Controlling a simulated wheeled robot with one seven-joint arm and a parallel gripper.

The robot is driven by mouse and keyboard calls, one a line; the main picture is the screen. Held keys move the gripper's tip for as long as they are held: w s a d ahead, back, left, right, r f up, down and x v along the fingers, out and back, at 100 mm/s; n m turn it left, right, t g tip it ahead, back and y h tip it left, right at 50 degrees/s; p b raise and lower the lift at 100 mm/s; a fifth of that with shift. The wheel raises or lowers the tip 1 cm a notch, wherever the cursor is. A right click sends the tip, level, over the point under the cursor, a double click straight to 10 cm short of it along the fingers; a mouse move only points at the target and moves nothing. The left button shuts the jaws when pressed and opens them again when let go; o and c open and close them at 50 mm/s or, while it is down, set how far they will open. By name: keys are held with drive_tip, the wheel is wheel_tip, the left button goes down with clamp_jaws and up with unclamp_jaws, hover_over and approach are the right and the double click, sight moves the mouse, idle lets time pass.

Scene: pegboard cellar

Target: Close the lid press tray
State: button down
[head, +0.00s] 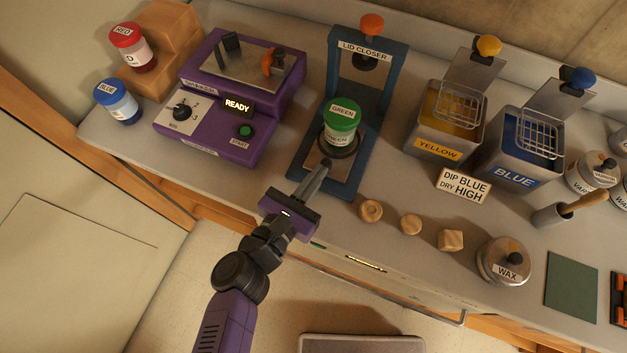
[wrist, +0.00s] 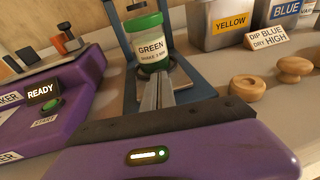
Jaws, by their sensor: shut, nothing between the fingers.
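The lid closer (head: 369,60) is a blue press frame with an orange knob (head: 371,23) on top and a dark press head above its tray. A jar with a green lid (head: 341,114), labelled GREEN, stands upright on the round dark seat (head: 338,149) of the tray. In the wrist view the same jar (wrist: 151,48) is straight ahead of my fingers. The jar sits in front of the press head, towards me. My gripper (head: 322,166) is shut and empty, its fingertips close to the front of the tray and jar. I cannot tell whether they touch.
A purple machine (head: 215,130) reading READY stands left, with red (head: 133,47) and blue (head: 117,101) jars beyond. Yellow (head: 436,149) and blue (head: 512,179) tanks stand right. Several wooden pieces and a wax tin (head: 503,261) line the bench front.

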drive_tip(key=b+x, duration=0.1)
drive_tip(key=x, duration=0.3)
drive_tip(key=a+r+b+x, duration=0.1)
drive_tip(key=b+x, duration=0.1)
drive_tip(key=x, duration=0.2)
drive_tip(key=w+b+x, duration=0.1)
drive_tip(key=x, duration=0.3)
drive_tip(key=shift+w+a+r+b, duration=0.15)
drive_tip(key=shift+w+r+b, duration=0.15)
drive_tip(key=shift+r+b, duration=0.1)
drive_tip(key=shift+w+r, duration=0.1)
drive_tip(key=shift+w, duration=0.45)
drive_tip(key=shift+w+d+r, duration=0.1)
drive_tip(key=shift+d, duration=0.1)
drive_tip(key=shift+r, duration=0.1)
drive_tip(key=shift+s+a, duration=0.2)
drive_tip(key=shift+s, duration=0.15)
drive_tip(key=b+v, duration=0.1)
drive_tip(key=v, duration=1.2)
drive_tip(key=shift+s+b, duration=0.35)
